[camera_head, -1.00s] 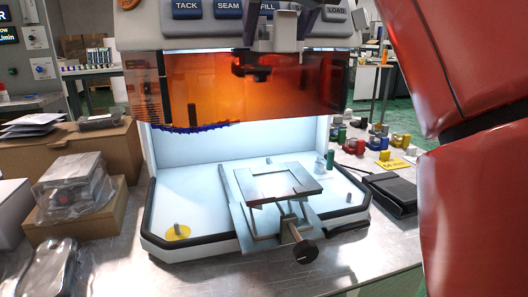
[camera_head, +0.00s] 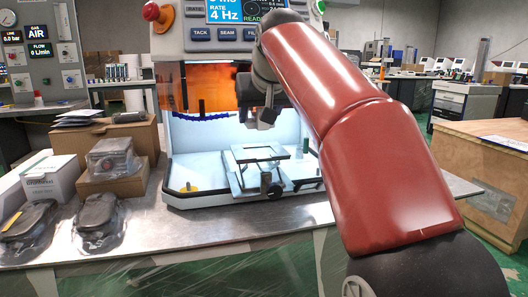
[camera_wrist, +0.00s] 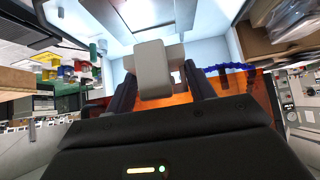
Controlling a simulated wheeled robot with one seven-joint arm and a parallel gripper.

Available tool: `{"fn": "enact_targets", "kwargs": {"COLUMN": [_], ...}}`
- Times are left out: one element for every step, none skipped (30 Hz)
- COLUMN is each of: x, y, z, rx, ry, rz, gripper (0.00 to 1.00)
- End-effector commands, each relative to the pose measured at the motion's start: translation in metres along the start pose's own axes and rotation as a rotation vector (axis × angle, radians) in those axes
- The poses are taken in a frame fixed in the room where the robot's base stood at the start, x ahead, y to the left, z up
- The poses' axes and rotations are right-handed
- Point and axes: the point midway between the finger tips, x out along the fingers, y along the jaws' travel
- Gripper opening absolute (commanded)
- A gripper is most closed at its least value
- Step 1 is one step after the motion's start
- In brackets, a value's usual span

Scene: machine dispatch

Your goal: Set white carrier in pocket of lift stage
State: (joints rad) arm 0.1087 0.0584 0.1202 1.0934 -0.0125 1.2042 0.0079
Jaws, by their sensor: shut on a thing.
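The lift stage (camera_head: 240,155) stands on the white floor of the machine's bay, its square frame around an open pocket, with a dark knob at its front. The carrier is clear of the stage, part of which shows at the top edge (camera_wrist: 145,12). In the head view the carrier is too small and dark to make out.
Boxes and bagged parts (camera_head: 98,215) fill the bench's left side.

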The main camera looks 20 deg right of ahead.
Motion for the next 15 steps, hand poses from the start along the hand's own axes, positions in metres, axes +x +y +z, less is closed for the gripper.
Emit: {"fn": "enact_targets", "kwargs": {"x": [0.009, 0.010, 0.011, 0.011, 0.011, 0.011, 0.012, 0.013, 0.016, 0.018, 0.021, 0.025, 0.029, 0.032, 0.036], "y": [0.000, 0.000, 0.000, 0.000, 0.000, 0.000, 0.000, 0.000, 0.001, 0.001, 0.001, 0.001, 0.001, 0.001, 0.001], "z": [0.008, 0.009, 0.010, 0.011, 0.011, 0.011, 0.012, 0.013, 0.016, 0.018, 0.021, 0.025, 0.029, 0.032, 0.036], "rx": [0.000, 0.000, 0.000, 0.000, 0.000, 0.000, 0.000, 0.000, 0.000, 0.000, 0.000, 0.001, 0.001, 0.001, 0.001], "ry": [0.000, 0.001, 0.001, 0.001, 0.001, 0.001, 0.001, 0.001, 0.001, 0.001, 0.001, 0.001, 0.001, 0.001, 0.001], "rz": [0.000, 0.000, 0.001, 0.001, 0.001, 0.001, 0.001, 0.001, 0.001, 0.001, 0.001, 0.001, 0.001, 0.001, 0.001], "gripper": [0.24, 0.24, 0.24, 0.24, 0.24, 0.24, 0.24, 0.24, 0.24, 0.24, 0.24, 0.24, 0.24, 0.24, 0.24]}}
